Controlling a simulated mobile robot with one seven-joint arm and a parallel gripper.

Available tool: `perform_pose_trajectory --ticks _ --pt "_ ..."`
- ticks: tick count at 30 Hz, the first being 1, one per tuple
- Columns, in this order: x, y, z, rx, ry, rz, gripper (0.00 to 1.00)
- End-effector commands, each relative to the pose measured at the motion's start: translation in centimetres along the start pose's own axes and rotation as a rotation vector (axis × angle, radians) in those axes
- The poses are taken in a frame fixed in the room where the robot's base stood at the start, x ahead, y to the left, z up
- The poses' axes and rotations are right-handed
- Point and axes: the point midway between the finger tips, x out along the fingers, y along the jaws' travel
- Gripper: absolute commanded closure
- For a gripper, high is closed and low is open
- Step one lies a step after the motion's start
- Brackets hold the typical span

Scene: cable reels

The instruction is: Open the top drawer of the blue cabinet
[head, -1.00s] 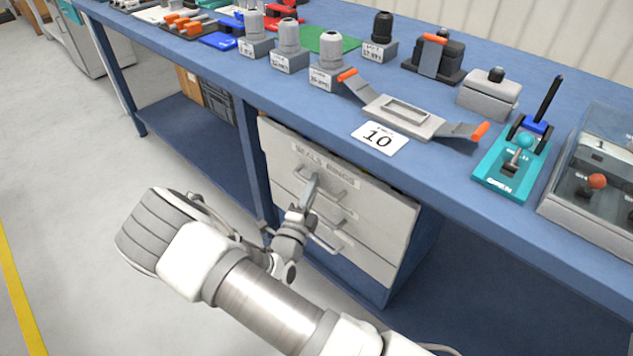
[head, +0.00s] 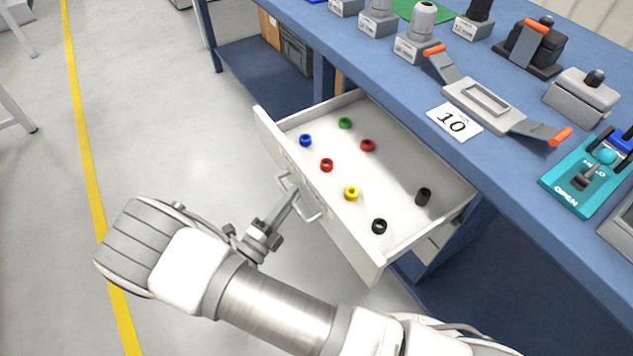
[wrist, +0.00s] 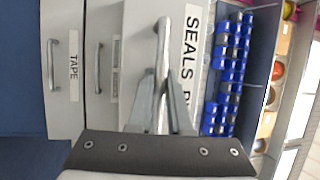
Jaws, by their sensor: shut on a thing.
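The top drawer (head: 317,208) of the blue cabinet (head: 463,238) is pulled well out from under the bench top in the head view. Several small coloured rings lie spread on its white floor. My gripper (head: 295,192) is at the drawer front, shut on its handle (head: 313,212). In the wrist view my gripper (wrist: 162,95) has its fingers closed around the handle (wrist: 163,45), beside a label reading SEALS, partly cut off. A lower drawer with a TAPE label (wrist: 74,67) is closed in that view.
Open floor (head: 170,130) lies to the left.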

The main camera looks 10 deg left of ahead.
Motion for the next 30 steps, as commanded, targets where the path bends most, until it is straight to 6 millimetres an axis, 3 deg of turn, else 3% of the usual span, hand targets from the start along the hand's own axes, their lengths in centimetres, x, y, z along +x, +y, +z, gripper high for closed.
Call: perform_pose_trajectory --ticks 3,10,26,27,28,30 --pt "-2.1 -0.3 0.8 0.002 -0.001 0.001 1.00" --pt "-4.3 -0.8 1.7 -0.001 0.001 0.000 1.00" --pt "-4.9 -1.0 2.0 -0.001 0.001 0.001 1.00" --pt "-4.9 -1.0 2.0 -0.001 0.001 0.001 0.76" --pt "-4.9 -1.0 2.0 -0.001 0.001 0.001 0.70" --pt "-4.9 -1.0 2.0 -0.001 0.001 0.000 0.70"
